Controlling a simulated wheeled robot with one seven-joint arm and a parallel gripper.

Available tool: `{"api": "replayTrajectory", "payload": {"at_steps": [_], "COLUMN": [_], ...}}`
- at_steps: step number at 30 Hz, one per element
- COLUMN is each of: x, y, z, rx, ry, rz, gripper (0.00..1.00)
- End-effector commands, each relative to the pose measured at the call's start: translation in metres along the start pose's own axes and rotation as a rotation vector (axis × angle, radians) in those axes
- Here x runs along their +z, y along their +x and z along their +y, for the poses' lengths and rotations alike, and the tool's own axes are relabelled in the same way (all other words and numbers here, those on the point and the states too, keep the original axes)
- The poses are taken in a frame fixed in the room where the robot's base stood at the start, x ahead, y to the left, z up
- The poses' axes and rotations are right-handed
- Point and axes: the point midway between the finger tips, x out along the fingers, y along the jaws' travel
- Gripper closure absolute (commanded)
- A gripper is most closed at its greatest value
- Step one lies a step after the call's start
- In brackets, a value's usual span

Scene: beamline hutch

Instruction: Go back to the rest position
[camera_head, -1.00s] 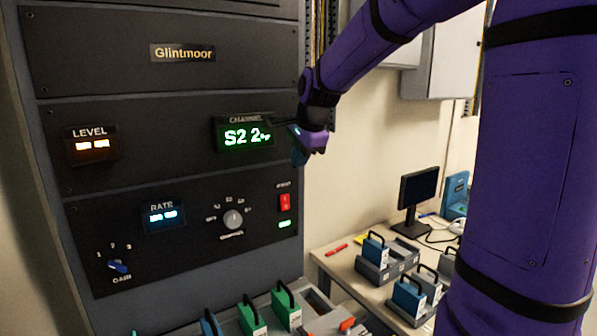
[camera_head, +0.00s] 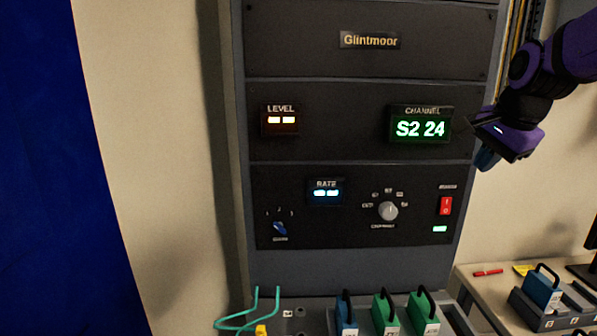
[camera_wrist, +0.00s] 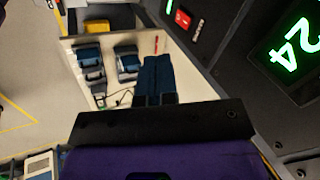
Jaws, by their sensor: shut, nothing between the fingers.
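My gripper (camera_head: 478,140) is at the right of the rack panel in the head view, beside the green CHANNEL display (camera_head: 420,129) that reads S2 24. In the wrist view my gripper (camera_wrist: 158,65) shows its blue fingers together, with nothing between them. The fingers are clear of the panel face as far as I can see. My purple arm comes in from the right edge of the head view.
The Glintmoor rack (camera_head: 375,270) carries a red switch (camera_head: 446,206), a grey selector knob (camera_head: 388,211) and a blue gain knob (camera_head: 279,228). Green and blue handled modules (camera_head: 385,314) stand below. A side table (camera_head: 490,284) is at right. A blue curtain-like surface (camera_head: 80,180) is at left.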

Motion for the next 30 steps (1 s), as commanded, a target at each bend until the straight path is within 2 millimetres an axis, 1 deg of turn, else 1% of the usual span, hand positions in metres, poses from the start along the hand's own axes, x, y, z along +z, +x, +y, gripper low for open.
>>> {"api": "replayTrajectory", "payload": {"at_steps": [1, 3, 5, 9, 15, 18, 21, 24, 30], "x": [0.013, 0.03, 0.044, 0.074, 0.109, 0.12, 0.126, 0.129, 0.129], "y": [-0.012, -0.024, -0.033, -0.05, -0.061, -0.063, -0.063, -0.062, -0.062], "z": [0.013, 0.03, 0.045, 0.082, 0.133, 0.152, 0.163, 0.168, 0.168], "rx": [-0.009, -0.012, -0.015, -0.019, -0.013, -0.007, -0.002, 0.001, 0.002], "ry": [-0.092, -0.229, -0.345, -0.617, -0.969, -1.095, -1.174, -1.21, -1.211], "rz": [-0.001, -0.004, -0.003, 0.002, 0.019, 0.025, 0.03, 0.031, 0.031], "gripper": [1.0, 1.0, 1.0, 1.0, 1.0, 1.0, 1.0, 1.0, 1.0]}}
